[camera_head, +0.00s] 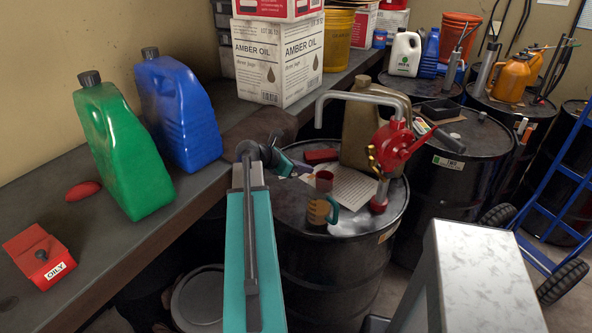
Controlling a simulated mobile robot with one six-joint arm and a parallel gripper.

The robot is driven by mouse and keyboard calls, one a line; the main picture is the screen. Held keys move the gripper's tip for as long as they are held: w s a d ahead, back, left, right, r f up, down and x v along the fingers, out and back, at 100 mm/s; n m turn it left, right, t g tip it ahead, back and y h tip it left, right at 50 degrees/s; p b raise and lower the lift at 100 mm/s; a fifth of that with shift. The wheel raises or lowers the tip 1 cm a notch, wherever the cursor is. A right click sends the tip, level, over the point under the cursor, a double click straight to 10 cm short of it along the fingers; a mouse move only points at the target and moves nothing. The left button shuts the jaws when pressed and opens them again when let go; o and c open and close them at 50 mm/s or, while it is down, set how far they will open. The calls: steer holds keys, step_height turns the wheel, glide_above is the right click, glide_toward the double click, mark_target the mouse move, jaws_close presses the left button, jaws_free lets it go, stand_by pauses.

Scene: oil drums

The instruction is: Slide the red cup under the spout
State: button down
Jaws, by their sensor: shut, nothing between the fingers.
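The small red cup (323,181) stands upright on top of the black drum (290,215), partly in front of a paper sheet. The grey curved spout (319,112) belongs to the red hand pump (393,147) on the same drum, and its open end hangs above and a little behind the cup. My gripper (301,169) is just left of the red cup, small in the picture. It is shut and empty. I cannot tell whether it touches the cup.
An orange and teal mug (321,211) stands close in front of the cup. A red flat item (321,156) and a tan jug (360,135) stand behind. The paper sheet (352,187) lies on the right. A bench with jugs (120,150) borders the left.

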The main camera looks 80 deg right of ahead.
steer(key=s+d+p, duration=0.1)
steer(key=s+d, duration=0.2)
steer(key=shift+d+p, duration=0.2)
steer(key=shift+p, duration=0.1)
steer(key=shift+a+f, duration=0.1)
steer(key=shift+f, duration=0.55)
steer(key=shift+a+f, duration=0.1)
steer(key=shift+f, duration=0.05)
